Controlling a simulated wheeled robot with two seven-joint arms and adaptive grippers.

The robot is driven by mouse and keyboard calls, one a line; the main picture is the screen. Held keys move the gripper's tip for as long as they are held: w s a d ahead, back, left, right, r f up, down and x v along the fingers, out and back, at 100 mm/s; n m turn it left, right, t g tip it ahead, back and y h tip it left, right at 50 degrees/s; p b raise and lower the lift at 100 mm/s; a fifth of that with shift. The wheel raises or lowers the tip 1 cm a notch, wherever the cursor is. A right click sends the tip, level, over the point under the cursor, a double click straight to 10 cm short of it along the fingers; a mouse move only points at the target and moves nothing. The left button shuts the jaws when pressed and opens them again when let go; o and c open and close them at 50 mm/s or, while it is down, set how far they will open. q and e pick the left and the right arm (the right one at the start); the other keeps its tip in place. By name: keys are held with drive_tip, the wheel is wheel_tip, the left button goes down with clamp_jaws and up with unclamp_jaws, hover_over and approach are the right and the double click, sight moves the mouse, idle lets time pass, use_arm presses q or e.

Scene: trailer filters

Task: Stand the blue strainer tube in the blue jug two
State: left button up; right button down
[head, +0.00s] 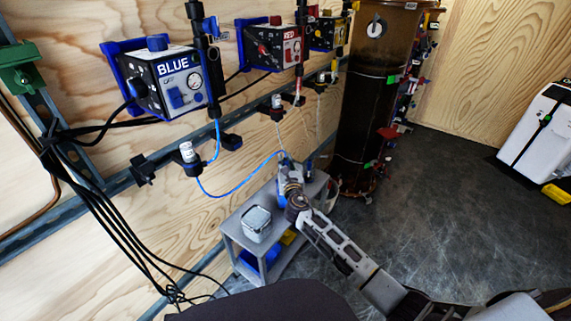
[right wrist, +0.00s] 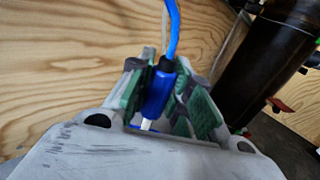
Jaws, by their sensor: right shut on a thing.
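The blue strainer tube (right wrist: 157,92) is between the green-padded fingers of my right gripper (right wrist: 168,95) in the right wrist view, with a black collar and a blue hose at its top. The gripper is shut on it. In the head view my right gripper (head: 288,172) is over the far part of the small grey cart, and the blue hose (head: 236,191) runs to it from the wall. A blue surface (head: 281,198) shows beside the gripper; I cannot tell whether it is blue jug two. My left gripper is not in view.
A grey-white container (head: 256,222) stands on the near part of the cart (head: 232,226). Blue and yellow things sit on its lower shelf. A tall dark cylinder (head: 365,115) stands behind, right of the cart. The BLUE controller (head: 165,80) is on the wall. Floor right of the cart is clear.

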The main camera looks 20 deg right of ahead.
drive_tip(key=c, duration=1.2)
unclamp_jaws()
drive_tip(key=shift+c, duration=0.2)
drive_tip(key=shift+f, duration=0.1)
drive_tip(key=shift+s, duration=0.15)
drive_tip(key=s+a, duration=0.1)
drive_tip(key=s, duration=1)
drive_tip(key=shift+s+a, duration=0.25)
drive_tip(key=shift+s, duration=0.1)
